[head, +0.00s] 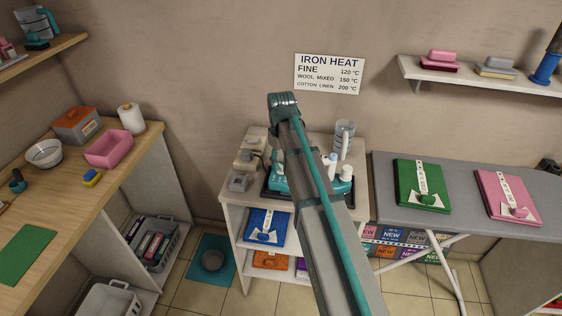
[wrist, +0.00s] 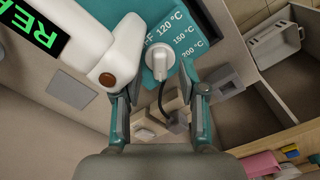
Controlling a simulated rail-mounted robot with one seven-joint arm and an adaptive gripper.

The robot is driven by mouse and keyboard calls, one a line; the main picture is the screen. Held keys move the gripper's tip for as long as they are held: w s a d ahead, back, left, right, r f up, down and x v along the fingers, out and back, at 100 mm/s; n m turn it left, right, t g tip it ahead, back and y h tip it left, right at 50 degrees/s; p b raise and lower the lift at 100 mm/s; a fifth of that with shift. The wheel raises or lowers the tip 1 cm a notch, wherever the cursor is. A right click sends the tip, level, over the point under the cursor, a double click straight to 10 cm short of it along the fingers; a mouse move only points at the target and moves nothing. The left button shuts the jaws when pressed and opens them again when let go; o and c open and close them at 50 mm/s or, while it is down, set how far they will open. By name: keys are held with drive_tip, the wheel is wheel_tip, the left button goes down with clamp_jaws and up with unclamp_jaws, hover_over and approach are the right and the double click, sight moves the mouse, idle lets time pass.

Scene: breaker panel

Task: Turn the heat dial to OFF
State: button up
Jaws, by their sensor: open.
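The heat dial (wrist: 158,58) is a white round knob on a teal base (wrist: 182,32), seen in the wrist view. Printed labels beside it read OFF (partly covered), 120 °C, 150 °C and 200 °C. I cannot tell clearly which mark the dial points to. My gripper (wrist: 162,82) is open, one finger on each side of the dial in the picture; I cannot tell whether either touches it. In the head view the teal iron station (head: 341,190) stands on a cabinet, with my arm hiding its middle, the dial and my gripper.
A white rounded part with a brown end (wrist: 108,79) and a green-lit display (wrist: 33,27) lie close left of my fingers. A dark cord runs below the dial. A wall sign (head: 329,74) lists iron heats. An ironing board (head: 458,180) with folded cloths stands right.

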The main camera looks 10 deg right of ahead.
drive_tip(key=shift+f, duration=0.65)
drive_tip(key=shift+c, duration=0.2)
clamp_jaws()
drive_tip(key=n, duration=0.4)
drive_tip(key=shift+n, duration=2)
